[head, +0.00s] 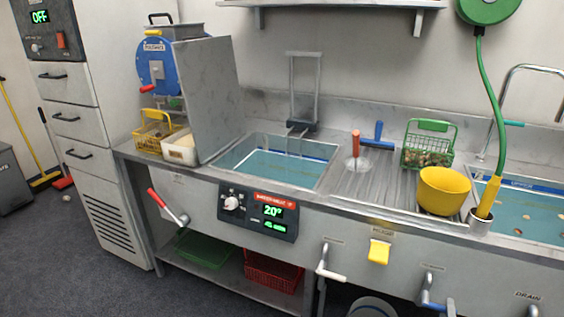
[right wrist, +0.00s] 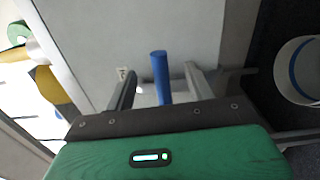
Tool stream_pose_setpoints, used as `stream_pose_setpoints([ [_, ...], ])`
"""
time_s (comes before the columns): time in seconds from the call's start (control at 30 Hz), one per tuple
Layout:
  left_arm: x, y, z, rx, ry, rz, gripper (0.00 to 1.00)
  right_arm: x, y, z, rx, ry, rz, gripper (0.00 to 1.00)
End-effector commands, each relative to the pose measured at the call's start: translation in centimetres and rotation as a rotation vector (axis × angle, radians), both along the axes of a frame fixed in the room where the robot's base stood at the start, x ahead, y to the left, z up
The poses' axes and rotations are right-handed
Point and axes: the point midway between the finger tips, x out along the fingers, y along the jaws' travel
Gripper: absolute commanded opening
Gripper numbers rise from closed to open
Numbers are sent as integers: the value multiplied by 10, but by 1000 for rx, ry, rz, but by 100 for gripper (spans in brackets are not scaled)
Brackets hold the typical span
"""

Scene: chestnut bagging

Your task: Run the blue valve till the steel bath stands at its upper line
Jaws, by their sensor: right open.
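The steel bath (head: 232,172) is sunk in the counter left of centre and holds teal water. A dark blue band (head: 306,149) shows on its far wall above the water; I cannot make out a line's exact mark. The blue valve (head: 428,292) sits on the front panel at lower right. Its blue handle (right wrist: 160,72) stands between the fingers of my right gripper (right wrist: 163,86) in the right wrist view. That gripper is open, with gaps seen beside the handle. In the head view only a little of my right gripper (head: 449,307) shows, at the bottom edge. My left gripper is not seen.
A white-handled valve (head: 328,265) and red-handled valve (head: 168,206) stick out of the front panel. A yellow bowl (head: 443,188) and green basket (head: 427,147) stand on the drainboard. A second bath (head: 550,236) lies right. A whitish bucket (right wrist: 296,72) shows in the right wrist view.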

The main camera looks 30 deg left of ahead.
Motion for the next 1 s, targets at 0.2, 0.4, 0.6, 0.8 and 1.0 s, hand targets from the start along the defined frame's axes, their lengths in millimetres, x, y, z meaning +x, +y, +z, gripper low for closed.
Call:
stream_pose_setpoints([
  [0.2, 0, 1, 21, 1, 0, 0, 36, -28, -1, 4, 2, 3, 0, 55],
  [0.4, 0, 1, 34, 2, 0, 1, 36, -52, -2, 3, 0, 3, 0, 55],
  [0.6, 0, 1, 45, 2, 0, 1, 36, -74, -3, 2, 2, 2, 0, 55],
  [0.8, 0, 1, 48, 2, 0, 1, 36, -84, -3, 1, 1, -1, 0, 55],
  [1.0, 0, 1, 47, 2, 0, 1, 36, -83, -3, 1, 1, -1, 0, 55],
])
